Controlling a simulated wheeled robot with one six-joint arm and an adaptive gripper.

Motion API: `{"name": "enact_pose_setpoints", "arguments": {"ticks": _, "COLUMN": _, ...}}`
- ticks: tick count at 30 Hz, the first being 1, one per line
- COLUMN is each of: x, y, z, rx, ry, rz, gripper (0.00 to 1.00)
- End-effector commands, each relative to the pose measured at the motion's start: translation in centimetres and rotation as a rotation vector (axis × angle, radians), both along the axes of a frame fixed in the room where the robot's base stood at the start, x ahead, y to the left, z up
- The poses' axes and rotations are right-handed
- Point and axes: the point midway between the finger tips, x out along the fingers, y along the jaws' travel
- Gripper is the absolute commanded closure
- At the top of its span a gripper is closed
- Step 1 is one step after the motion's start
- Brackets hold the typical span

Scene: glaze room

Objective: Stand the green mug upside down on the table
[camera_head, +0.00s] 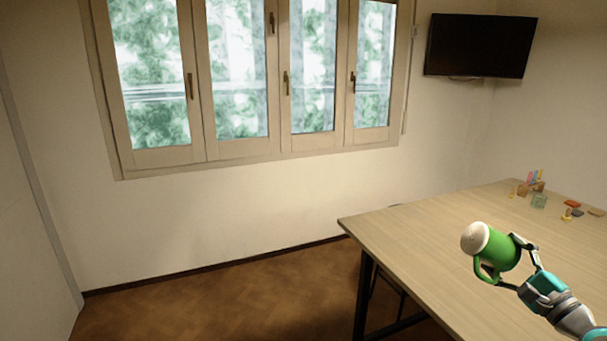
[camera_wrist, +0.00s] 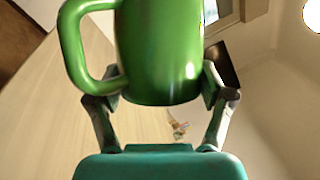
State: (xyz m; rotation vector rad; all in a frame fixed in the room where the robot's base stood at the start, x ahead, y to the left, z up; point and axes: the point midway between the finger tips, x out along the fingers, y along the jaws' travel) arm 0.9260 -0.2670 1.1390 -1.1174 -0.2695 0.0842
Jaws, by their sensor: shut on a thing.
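The green mug (camera_head: 503,252) is in my gripper (camera_head: 514,264), held above the table (camera_head: 430,248) near its front side. The mug is tilted, with a pale end face pointing up and left in the head view and its handle hanging below. I cannot tell for certain whether that pale end is the base or the mouth. In the wrist view the mug (camera_wrist: 160,50) fills the space between the two fingers (camera_wrist: 160,88), with its handle to the left. The fingers press on its sides. The mug's far end is cut off there.
At the table's far right lie several small things: a wooden holder with coloured sticks (camera_head: 532,187), a greenish clear cup (camera_head: 539,201), a red block (camera_head: 572,203) and some smaller pieces. The table's left and middle are bare. A dark screen (camera_head: 480,46) hangs on the wall.

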Motion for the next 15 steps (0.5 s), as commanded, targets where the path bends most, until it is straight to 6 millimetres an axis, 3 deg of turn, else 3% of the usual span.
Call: {"name": "enact_pose_setpoints", "arguments": {"ticks": 15, "x": -0.01, "y": 0.05, "z": -0.01, "rx": 0.044, "ry": -0.008, "rz": 0.0, "gripper": 0.67}}
